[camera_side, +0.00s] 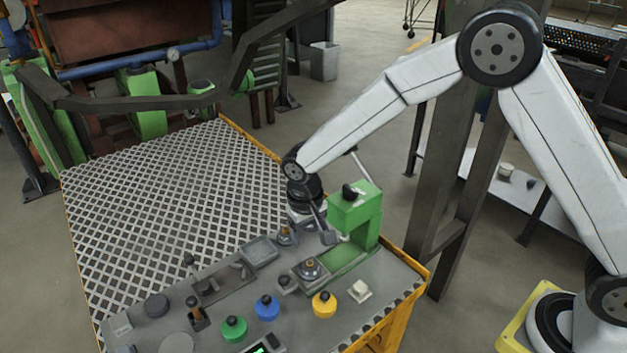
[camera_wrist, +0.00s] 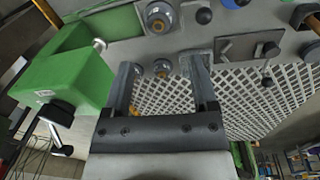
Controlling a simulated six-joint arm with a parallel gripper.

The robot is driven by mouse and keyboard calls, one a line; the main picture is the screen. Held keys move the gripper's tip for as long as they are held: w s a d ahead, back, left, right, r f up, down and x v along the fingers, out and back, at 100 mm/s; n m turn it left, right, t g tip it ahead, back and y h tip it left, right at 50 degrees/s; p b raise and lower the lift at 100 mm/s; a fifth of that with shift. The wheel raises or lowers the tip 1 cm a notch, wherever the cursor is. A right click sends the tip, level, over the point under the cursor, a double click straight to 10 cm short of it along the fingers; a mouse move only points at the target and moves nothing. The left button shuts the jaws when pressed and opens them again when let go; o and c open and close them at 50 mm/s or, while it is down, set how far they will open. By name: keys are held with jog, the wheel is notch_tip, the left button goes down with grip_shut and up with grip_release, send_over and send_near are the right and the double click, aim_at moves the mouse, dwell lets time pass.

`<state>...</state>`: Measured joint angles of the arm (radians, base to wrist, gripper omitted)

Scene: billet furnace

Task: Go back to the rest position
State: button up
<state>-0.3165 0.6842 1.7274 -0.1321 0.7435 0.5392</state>
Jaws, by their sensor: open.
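My gripper (camera_wrist: 163,90) shows in the wrist view with its two fingers apart and nothing between them. In the side view my gripper (camera_side: 318,225) hangs low over the far edge of the grey control panel (camera_side: 225,290), just left of the green box-shaped press (camera_side: 355,210). The press also fills the left of the wrist view (camera_wrist: 70,75), close beside the left finger.
The panel carries a green button (camera_side: 233,328), a blue button (camera_side: 267,307), a yellow button (camera_side: 324,304) and several small levers. A patterned metal deck (camera_side: 180,200) lies left of the gripper. A dark steel post (camera_side: 450,170) stands behind the arm. Space above the deck is open.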

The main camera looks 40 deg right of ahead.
jog(key=s+d+r+t, duration=0.1)
jog(key=s+d+r, duration=0.2)
jog(key=s+d, duration=0.3)
jog(key=s+d+r+n+t+y, duration=0.1)
jog(key=s+d+r, duration=0.2)
jog(key=s+d, duration=0.4)
jog(key=s, duration=0.4)
jog(key=shift+d, duration=0.1)
dwell(0.9)
